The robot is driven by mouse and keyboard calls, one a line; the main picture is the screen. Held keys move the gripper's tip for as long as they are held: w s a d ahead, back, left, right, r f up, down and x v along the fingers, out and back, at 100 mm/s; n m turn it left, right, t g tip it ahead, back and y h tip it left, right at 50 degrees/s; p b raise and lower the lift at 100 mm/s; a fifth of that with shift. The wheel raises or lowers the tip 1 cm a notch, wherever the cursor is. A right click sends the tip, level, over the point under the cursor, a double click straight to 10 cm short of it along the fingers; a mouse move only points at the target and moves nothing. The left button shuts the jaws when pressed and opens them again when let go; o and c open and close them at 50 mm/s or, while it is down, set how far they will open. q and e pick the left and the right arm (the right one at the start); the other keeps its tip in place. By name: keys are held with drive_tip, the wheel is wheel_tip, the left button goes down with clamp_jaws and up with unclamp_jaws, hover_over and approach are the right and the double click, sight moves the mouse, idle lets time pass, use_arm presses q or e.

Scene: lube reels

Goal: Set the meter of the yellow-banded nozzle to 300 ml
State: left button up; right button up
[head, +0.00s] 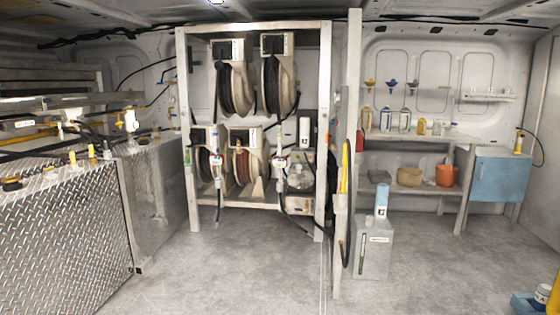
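Two nozzles hang on hoses at the front of the reel rack (325,100). The left nozzle (218,183) is pale and hangs by the lower left reel. Neither of my grippers is in view.
The rack holds several hose reels (234,88). A post (354,60) with a yellow upright tool (345,165) stands right of it. A grey cabinet (373,250) stands on the floor beside the post. Diamond-plate boxes (65,230) line the left. The middle floor is clear.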

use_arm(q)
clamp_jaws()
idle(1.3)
